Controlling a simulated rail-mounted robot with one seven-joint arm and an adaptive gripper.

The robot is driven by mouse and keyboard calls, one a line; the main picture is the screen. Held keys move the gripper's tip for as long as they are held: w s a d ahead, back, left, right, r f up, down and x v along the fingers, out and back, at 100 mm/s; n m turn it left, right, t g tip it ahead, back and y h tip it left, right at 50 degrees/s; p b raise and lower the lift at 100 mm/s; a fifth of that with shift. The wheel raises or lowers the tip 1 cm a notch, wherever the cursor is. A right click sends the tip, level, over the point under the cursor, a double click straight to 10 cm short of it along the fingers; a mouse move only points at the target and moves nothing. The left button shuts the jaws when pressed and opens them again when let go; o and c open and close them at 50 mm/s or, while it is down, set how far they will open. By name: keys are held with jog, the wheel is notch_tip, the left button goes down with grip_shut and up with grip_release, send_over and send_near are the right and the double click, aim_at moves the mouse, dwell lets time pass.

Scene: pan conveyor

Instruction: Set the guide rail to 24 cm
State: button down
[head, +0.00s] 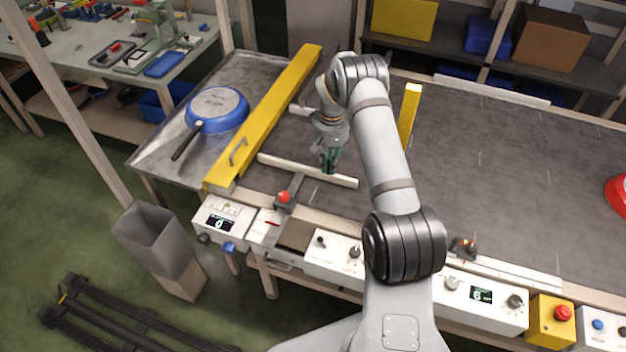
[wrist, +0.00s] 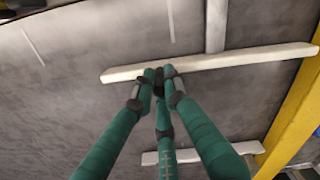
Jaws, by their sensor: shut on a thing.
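The near guide rail (head: 285,164) is a white bar lying across the dark conveyor belt (head: 500,190), just right of the long yellow beam. A grey arm runs from it to a red knob (head: 284,197) at the conveyor's near edge. It also shows in the wrist view (wrist: 240,61), with its stem. My gripper (head: 329,168) points down at the right part of this rail. In the wrist view its green fingers (wrist: 160,78) are closed together on the rail. A second, shorter white rail (wrist: 200,154) lies opposite. The exact contact is partly hidden by the fingers.
The yellow beam (head: 265,120) stands left of the rails; a shorter yellow post (head: 408,112) stands right, behind my arm. A blue pan (head: 217,110) lies on the left plate. Control boxes with a small display (head: 481,295) line the front. A red object (head: 618,194) is at far right.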

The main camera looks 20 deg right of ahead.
jog(key=shift+w+d, duration=0.1)
jog(key=shift+w, duration=0.1)
jog(key=c, duration=1.8)
grip_release()
jog(key=shift+o, duration=0.2)
jog(key=shift+r, duration=0.1)
notch_tip(320, 180, up, 12)
